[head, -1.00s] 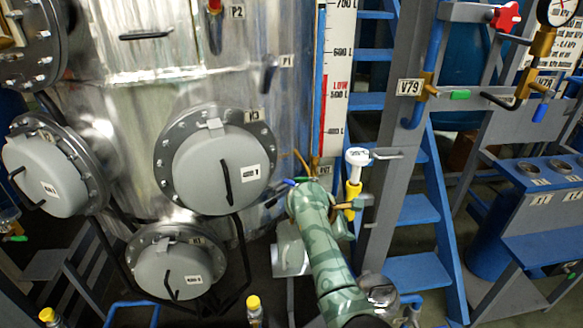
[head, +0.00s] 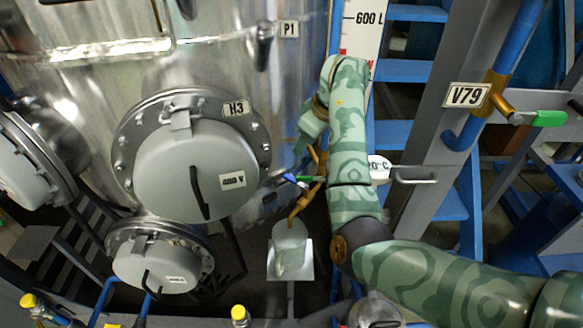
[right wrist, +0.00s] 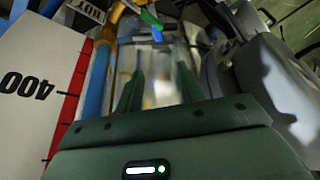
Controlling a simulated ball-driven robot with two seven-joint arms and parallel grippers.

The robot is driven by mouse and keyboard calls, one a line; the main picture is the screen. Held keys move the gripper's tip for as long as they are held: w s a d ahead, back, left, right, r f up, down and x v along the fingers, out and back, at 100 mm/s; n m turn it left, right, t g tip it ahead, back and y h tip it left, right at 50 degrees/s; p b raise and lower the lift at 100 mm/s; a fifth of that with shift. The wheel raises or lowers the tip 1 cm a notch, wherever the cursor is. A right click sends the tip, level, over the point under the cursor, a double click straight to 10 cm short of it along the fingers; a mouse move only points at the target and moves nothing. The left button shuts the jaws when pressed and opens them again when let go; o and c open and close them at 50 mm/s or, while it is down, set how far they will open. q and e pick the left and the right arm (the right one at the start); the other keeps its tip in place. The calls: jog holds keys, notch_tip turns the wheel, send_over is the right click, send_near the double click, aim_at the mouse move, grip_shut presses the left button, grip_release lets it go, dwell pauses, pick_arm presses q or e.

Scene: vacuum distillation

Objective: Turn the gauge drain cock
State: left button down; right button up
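Brass gauge piping (head: 311,194) stands beside the tank, below the level scale. It carries a small blue handle (head: 289,177) and a green one (head: 305,180); I cannot tell which is the gauge drain cock. In the right wrist view the green handle (right wrist: 150,19) and blue handle (right wrist: 156,33) are beyond the fingertips, apart from them. My right gripper (head: 303,146) hangs just above these handles, partly hidden by its wrist. In the right wrist view its two dark green fingers (right wrist: 158,62) are spread with nothing gripped between them. My left gripper is not in view.
A grey post with valve V79 (head: 466,95) and blue steps (head: 405,71) are on the right.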

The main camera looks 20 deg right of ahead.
aim_at(287, 175)
jog(key=b+x, duration=0.5)
jog(key=x, duration=0.9)
jog(key=shift+w+d+f, duration=0.1)
jog(key=shift+d+f, duration=0.05)
jog(key=shift+f, duration=0.05)
grip_shut()
